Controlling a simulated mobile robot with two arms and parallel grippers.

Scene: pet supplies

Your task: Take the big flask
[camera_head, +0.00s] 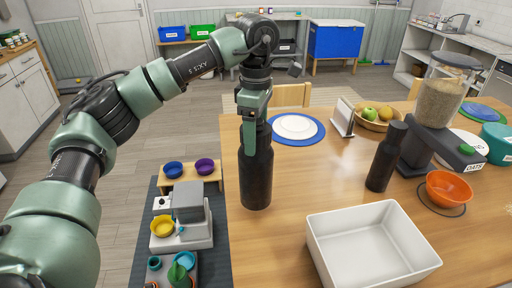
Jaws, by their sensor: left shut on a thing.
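The big flask (256,185) is a tall black bottle. It is upright at the left edge of the wooden table. My left gripper (253,134) is above it, with its fingers pointing down, shut on the flask's top. The fingers hide part of the flask's neck. I cannot tell whether the flask's base touches the table. A smaller black flask (383,165) stands upright on the table to the right. My right gripper does not show.
A white bin (413,268) stands at the table's front. A grain dispenser (437,103) and an orange bowl (449,188) stand right. Bowls and a feeder (190,203) sit left, below.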

